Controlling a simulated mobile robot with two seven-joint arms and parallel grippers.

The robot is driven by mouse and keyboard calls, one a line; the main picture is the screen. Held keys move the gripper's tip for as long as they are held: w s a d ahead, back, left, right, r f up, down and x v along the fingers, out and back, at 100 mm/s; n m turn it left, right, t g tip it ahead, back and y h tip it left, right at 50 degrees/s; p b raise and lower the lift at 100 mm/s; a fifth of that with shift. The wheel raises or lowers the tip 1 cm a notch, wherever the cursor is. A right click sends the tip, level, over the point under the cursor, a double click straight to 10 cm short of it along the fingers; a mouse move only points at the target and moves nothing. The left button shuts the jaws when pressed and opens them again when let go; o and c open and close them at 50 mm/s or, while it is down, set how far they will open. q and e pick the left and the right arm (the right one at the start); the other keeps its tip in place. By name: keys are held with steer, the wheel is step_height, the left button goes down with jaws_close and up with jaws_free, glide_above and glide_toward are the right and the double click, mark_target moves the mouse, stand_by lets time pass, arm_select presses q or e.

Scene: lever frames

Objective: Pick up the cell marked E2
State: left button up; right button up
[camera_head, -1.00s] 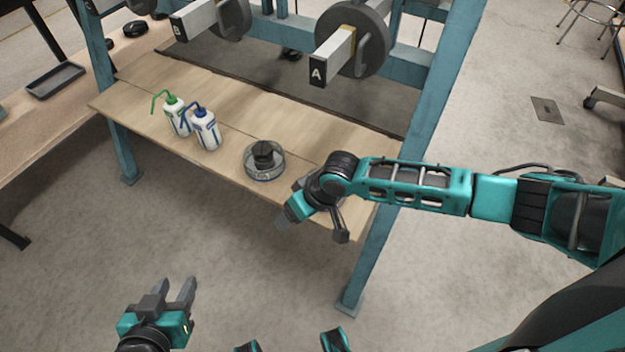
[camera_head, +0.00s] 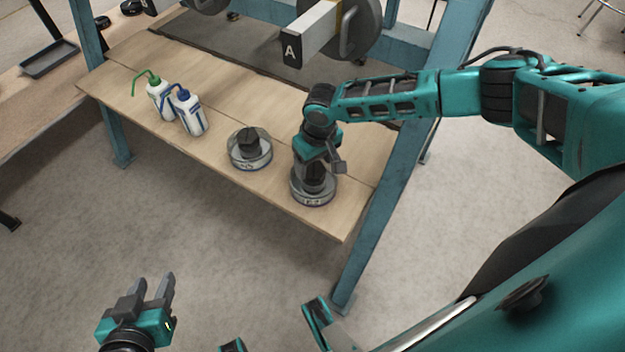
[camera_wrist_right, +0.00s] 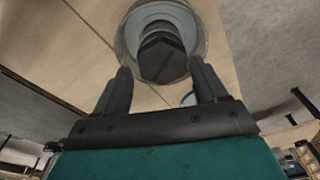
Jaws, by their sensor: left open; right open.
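Two round, clear-walled cells with black knobs stand on the wooden shelf. The right-hand cell (camera_head: 313,199) has a small label that seems to start with E; the second character is hard to read. The other cell (camera_head: 250,161) stands to its left, label unclear. My right gripper (camera_head: 320,164) is open over the right-hand cell, partly covering its knob. In the right wrist view, the black knob (camera_wrist_right: 162,57) shows just past the fingertips and roughly between them; I cannot tell if they touch it. My left gripper (camera_head: 152,284) is open and empty, low over the floor.
Two wash bottles, one green-capped (camera_head: 160,99) and one blue-capped (camera_head: 188,113), stand left on the shelf (camera_head: 215,99). A bar marked A (camera_head: 308,35) juts out above. A blue frame post (camera_head: 378,215) rises close to the right of the cell.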

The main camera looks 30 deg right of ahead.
mark_target(313, 168)
step_height(313, 168, down, 5)
steer(key=shift+w+a+r+b, duration=0.1)
steer(key=shift+a+b, duration=0.05)
steer(key=shift+b, duration=0.85)
jaws_close()
steer(key=shift+w+r, duration=0.1)
